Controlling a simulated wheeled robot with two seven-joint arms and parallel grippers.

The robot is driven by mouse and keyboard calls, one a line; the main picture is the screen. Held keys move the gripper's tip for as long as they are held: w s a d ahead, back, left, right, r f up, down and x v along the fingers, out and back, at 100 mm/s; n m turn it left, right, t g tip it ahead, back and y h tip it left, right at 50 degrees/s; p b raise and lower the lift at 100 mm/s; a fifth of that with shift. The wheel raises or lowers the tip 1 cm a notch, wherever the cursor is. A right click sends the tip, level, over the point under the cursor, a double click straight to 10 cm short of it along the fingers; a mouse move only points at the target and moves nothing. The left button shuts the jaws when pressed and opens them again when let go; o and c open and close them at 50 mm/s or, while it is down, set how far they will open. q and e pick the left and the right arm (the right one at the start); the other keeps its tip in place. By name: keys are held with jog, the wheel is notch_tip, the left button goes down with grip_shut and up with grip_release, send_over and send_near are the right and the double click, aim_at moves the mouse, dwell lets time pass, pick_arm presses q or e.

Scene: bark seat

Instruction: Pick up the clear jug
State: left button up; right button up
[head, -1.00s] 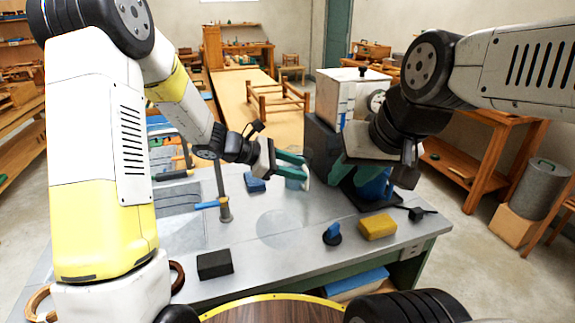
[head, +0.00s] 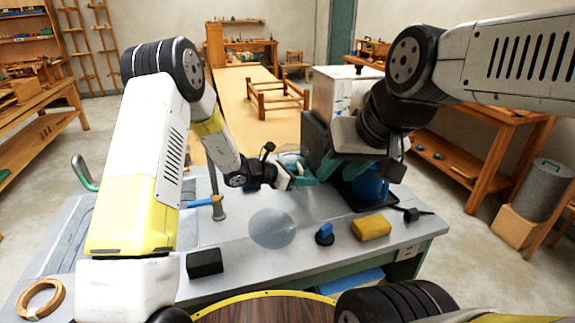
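A clear, rounded thing that looks like the jug (head: 289,158) shows faintly behind my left gripper, at the far side of the grey worktable (head: 235,262). Its outline is hard to make out. My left gripper (head: 312,174) has teal fingers and is close in front of it; I cannot tell whether they touch. The gap between its fingers does not show clearly. My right gripper (head: 362,170) is over the table's right side, in front of a dark machine and above a blue thing (head: 370,186). Its own wrist hides most of its fingers.
A clear flat disc (head: 273,228) lies mid-table. A yellow sponge (head: 371,227), a blue-topped knob (head: 324,234) and a black block (head: 204,262) lie near the front edge. A post with a blue handle (head: 216,200) stands left. A dark machine (head: 316,140) stands at the back right.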

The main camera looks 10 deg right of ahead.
pick_arm(q)
jog(key=shift+w+d+f, duration=0.25)
jog(key=shift+d+f, duration=0.05)
jog(key=shift+d, duration=0.25)
jog(key=shift+c, duration=0.5)
grip_shut()
jog(key=shift+r, duration=0.1)
dwell(0.4)
